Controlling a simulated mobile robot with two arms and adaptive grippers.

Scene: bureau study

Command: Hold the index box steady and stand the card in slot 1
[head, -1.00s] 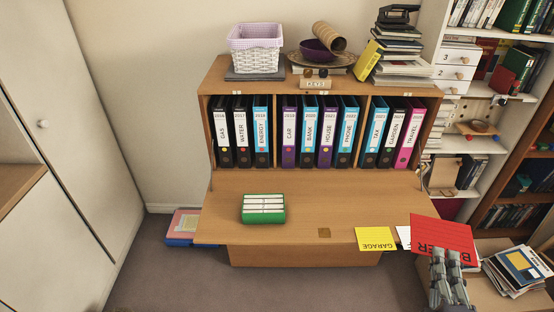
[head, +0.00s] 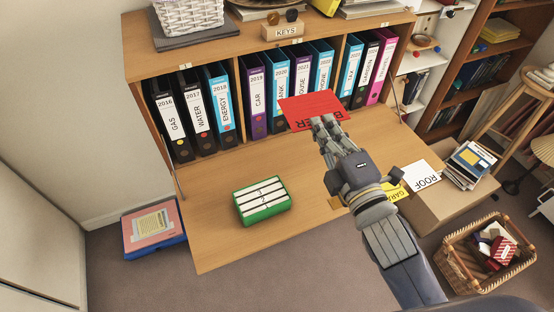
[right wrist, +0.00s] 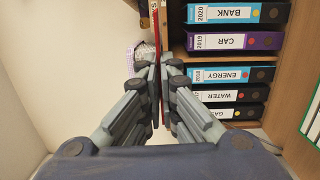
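The green index box (head: 263,202) stands on the desk flap, with white slot strips numbered 1, 2 and 3 on top. My right gripper (head: 321,124) is shut on the red card (head: 308,109), and holds it above the flap, to the right of and behind the box. The card's black lettering is partly hidden by the fingers. In the right wrist view the red card (right wrist: 157,60) shows edge-on between the fingertips (right wrist: 159,85). My left gripper is not in view.
A yellow GARAGE card (head: 394,192) and a white ROOF card (head: 422,174) lie at the flap's right side. Binders (head: 207,108) line the shelf behind. A wicker basket (head: 462,270) is on the floor. The flap around the box is clear.

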